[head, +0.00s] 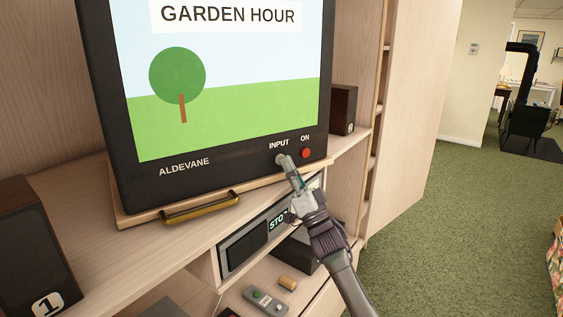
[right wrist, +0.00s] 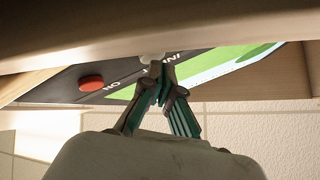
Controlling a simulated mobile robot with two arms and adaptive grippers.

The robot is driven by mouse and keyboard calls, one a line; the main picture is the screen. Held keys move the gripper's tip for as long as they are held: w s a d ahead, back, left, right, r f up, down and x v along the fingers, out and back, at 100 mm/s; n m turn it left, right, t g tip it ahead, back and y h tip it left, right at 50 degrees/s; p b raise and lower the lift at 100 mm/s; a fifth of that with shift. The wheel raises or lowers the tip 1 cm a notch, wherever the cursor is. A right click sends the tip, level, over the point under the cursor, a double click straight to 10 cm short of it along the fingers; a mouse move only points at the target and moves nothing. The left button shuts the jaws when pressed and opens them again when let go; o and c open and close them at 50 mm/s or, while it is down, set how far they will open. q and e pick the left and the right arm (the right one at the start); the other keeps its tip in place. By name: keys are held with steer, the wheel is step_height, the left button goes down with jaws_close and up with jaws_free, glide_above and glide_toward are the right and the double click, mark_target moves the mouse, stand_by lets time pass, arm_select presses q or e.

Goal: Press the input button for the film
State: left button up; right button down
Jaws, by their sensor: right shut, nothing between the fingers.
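The television (head: 140,185), marked ALDEVANE, shows a green garden picture headed GARDEN HOUR. Its INPUT label (head: 279,143) is on the lower right of the front, with the red ON button (head: 306,153) to the right. My right gripper (head: 288,168) is shut and empty, its fingertips at the spot just below the INPUT label. The small grey input button (right wrist: 149,58) shows partly at the fingertips in the right wrist view, where the gripper (right wrist: 160,68) hides some of it. I cannot tell whether it is pressed in. My left gripper is not in view.
A player (head: 245,245) with a lit display, partly hidden by my right arm, sits under the television shelf. A brass handle (head: 200,208) is at the shelf's front. Speakers (head: 343,108) (head: 35,250) flank the television. A remote (head: 265,300) lies below. Carpet at right is open.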

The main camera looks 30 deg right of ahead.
steer(key=shift+w, duration=0.3)
steer(key=shift+s, duration=0.5)
steer(key=shift+p, duration=0.35)
steer(key=s+p, duration=0.2)
steer(key=s, duration=0.4)
steer(key=shift+d+p, duration=0.15)
steer(key=shift+p, duration=0.25)
